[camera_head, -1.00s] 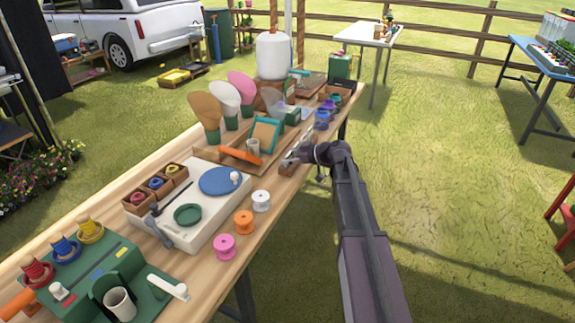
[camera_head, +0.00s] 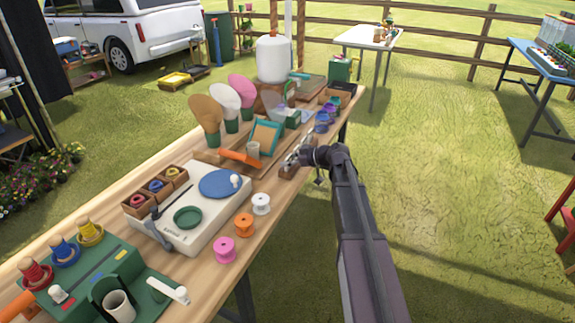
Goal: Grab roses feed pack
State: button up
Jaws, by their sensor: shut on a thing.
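My gripper (camera_head: 293,157) is at the right edge of the long wooden table, just right of a teal-framed stand (camera_head: 265,137). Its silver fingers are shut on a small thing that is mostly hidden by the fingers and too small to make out. I cannot read any label, so I cannot tell whether it is the roses feed pack. A small brown wooden block or holder (camera_head: 290,173) shows just below the fingers. I cannot tell whether it touches them.
The long table (camera_head: 221,280) also bears a white board (camera_head: 205,238), pink (camera_head: 225,250), orange (camera_head: 244,225) and white spools (camera_head: 261,204), and paddle-shaped fans (camera_head: 225,97). Purple rolls (camera_head: 322,121) stand beyond my gripper. Open grass (camera_head: 450,170) lies to the right.

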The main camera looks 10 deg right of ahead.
aim_at(288, 157)
jog(key=shift+r, duration=0.2)
notch_tip(288, 157, up, 4)
jog(key=p, duration=0.3)
jog(key=shift+f+p, duration=0.25)
jog(key=shift+p, duration=0.15)
jog(key=s+d+r+p, duration=0.1)
jog(key=s+d, duration=1)
jog(key=shift+d, duration=0.4)
